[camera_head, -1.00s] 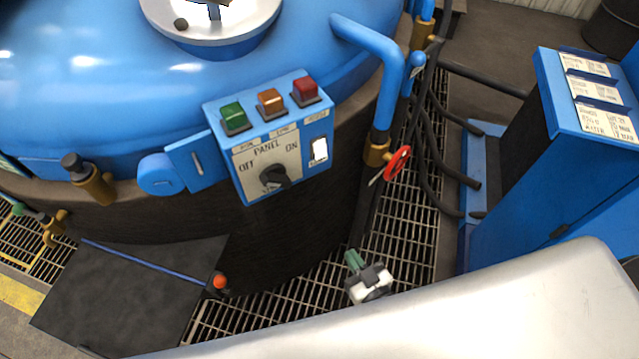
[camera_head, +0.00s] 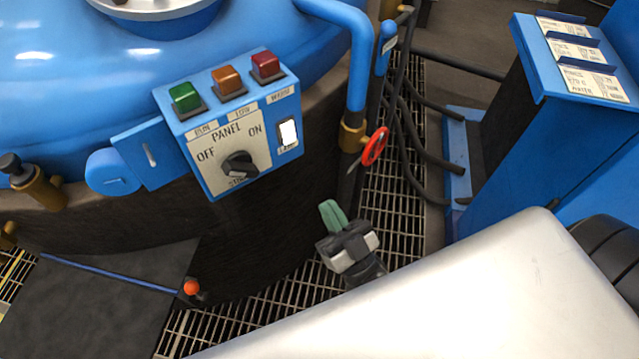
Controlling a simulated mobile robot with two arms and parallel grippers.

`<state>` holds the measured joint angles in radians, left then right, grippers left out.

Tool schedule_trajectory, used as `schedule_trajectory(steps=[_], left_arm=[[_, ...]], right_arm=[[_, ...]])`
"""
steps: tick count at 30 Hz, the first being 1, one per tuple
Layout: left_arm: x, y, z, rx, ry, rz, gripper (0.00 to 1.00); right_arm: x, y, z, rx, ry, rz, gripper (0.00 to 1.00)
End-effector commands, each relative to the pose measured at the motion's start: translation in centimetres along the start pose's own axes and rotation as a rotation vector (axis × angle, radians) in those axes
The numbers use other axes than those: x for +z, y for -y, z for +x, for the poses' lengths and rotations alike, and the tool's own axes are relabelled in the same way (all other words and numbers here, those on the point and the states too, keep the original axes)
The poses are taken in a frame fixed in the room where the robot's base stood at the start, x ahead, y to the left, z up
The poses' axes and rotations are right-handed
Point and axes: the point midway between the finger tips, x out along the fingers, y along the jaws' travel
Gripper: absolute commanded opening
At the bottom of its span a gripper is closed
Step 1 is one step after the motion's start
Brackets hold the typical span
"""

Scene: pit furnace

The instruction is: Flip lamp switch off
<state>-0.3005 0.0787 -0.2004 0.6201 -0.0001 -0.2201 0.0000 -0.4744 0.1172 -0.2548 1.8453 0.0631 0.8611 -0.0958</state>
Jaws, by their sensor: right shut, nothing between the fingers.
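The lamp switch is a white rocker (camera_head: 288,133) at the right side of the blue control panel (camera_head: 218,190). It looks lit white, and its small label below is too blurred to read fully. The panel also carries a black rotary knob (camera_head: 240,165) between OFF and ON markings. My right gripper (camera_head: 333,214), with green fingertips, is below and to the right of the panel, apart from it. Its fingers are together with nothing between them. My left gripper is out of view.
Green (camera_head: 186,97), orange (camera_head: 229,80) and red (camera_head: 267,66) buttons top the panel. A pipe with a red valve handle (camera_head: 375,147) stands right of it. Metal grating (camera_head: 395,200) lies below, and a blue cabinet (camera_head: 530,130) stands at the right.

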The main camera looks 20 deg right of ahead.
Motion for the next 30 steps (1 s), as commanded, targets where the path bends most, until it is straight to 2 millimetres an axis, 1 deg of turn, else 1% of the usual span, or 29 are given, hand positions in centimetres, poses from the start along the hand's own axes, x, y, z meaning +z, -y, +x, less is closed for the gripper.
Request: schedule_trajectory(steps=[1,9,13,15,21,30], left_arm=[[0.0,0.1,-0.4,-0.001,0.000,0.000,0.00],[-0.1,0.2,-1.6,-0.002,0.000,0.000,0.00],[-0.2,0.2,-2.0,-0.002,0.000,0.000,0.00],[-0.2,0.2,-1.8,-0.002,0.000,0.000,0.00],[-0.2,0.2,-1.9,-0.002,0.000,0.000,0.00],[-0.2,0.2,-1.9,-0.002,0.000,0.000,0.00]], right_arm=[[-0.2,0.0,1.1,0.001,-0.006,0.000,0.00],[-0.3,0.0,6.9,0.001,-0.006,0.001,0.00],[0.0,0.0,9.3,0.000,-0.003,0.001,0.00],[1.1,0.0,9.9,0.000,-0.001,0.001,0.00],[2.5,0.0,11.2,0.000,-0.001,0.001,0.00],[2.8,0.0,11.5,0.000,0.000,0.001,0.00]])
